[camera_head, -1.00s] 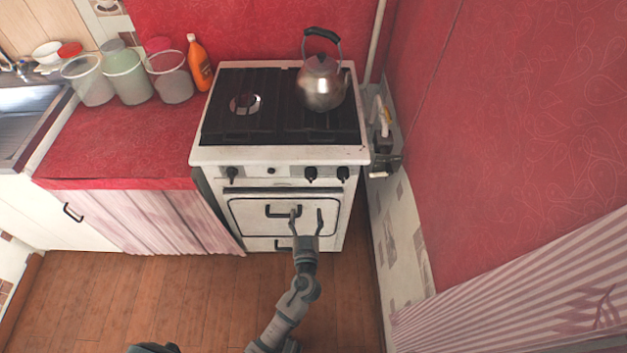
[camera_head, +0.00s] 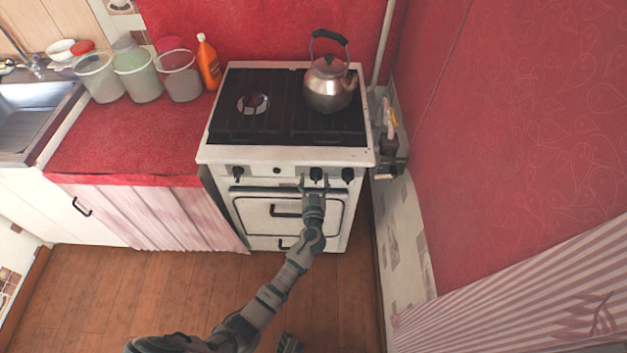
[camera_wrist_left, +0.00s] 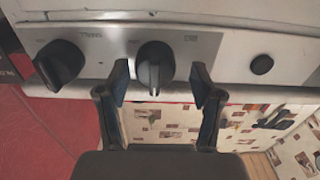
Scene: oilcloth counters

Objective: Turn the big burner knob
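The white stove (camera_head: 218,156) has a row of black knobs on its front panel. My left gripper (camera_head: 314,184) is at this panel, in front of the knob (camera_head: 316,173) that is second from the right. In the left wrist view, this black knob (camera_wrist_left: 155,65) lies between the fingertips of my open left gripper (camera_wrist_left: 160,85), with a gap on each side. Another black knob (camera_wrist_left: 60,65) is to the left in that view, and a small round button (camera_wrist_left: 262,64) is to the right. Lettering near the knobs is too blurred to read.
A metal kettle (camera_head: 330,88) stands on the stove's right rear. The oven door handle (camera_head: 284,211) is below the knobs. A grey meter box (camera_head: 390,150) and the red wall (camera_head: 500,130) are close on the right. The wooden floor (camera_head: 160,300) is clear.

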